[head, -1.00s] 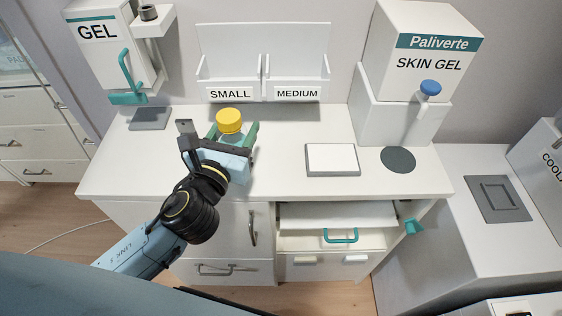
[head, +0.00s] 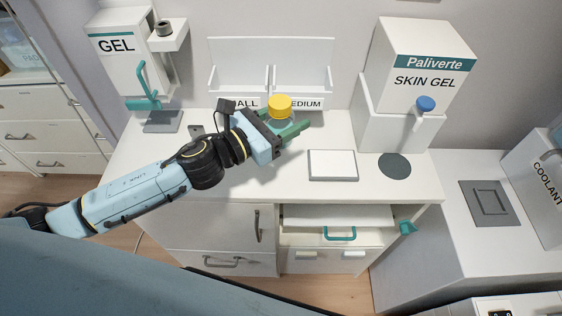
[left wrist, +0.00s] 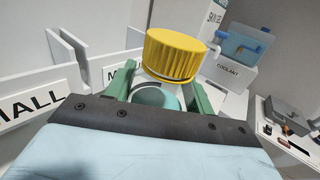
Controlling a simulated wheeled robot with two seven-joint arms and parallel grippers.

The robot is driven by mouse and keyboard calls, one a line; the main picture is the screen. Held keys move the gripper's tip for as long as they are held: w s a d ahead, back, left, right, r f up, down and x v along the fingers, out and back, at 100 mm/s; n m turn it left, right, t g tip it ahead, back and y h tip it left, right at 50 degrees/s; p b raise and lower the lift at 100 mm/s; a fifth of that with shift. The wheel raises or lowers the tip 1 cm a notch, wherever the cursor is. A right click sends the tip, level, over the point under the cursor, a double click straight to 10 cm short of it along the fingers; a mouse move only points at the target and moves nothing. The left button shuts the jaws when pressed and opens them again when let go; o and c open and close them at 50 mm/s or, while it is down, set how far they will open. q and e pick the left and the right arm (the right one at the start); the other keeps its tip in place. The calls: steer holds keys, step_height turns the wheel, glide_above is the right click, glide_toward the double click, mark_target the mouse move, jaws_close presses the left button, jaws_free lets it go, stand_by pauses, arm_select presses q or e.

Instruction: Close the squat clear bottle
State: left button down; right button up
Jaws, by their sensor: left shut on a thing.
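The squat clear bottle (head: 279,122) has a ribbed yellow cap (head: 279,104) on top. My left gripper (head: 284,127) comes in from the left over the counter, its green fingers shut on the bottle below the cap. In the left wrist view the yellow cap (left wrist: 175,56) rises above the bottle's clear shoulder (left wrist: 152,93), between the green fingers. I cannot tell whether the cap is tight or whether the bottle's base touches the counter. My right gripper is not in view.
The SMALL and MEDIUM bin (head: 243,80) stands behind the gripper. A white-topped pad (head: 333,165) and a dark disc (head: 394,165) lie to the right, before the SKIN GEL dispenser (head: 430,55). The GEL dispenser (head: 118,62) is at left. A drawer (head: 338,236) below stands partly open.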

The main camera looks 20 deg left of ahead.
arm_select(q)
step_height(320, 180, down, 6)
steer(key=shift+r+b, duration=0.1)
steer(key=shift+b, duration=0.65)
steer(key=shift+f+b, duration=0.5)
steer(key=shift+f, duration=1.4)
steer(key=shift+f, duration=0.1)
steer(key=c, duration=1)
jaws_free()
steer(key=shift+f, duration=0.15)
steer(key=o, duration=0.4)
steer(key=shift+o, duration=0.2)
steer(key=shift+r, duration=0.2)
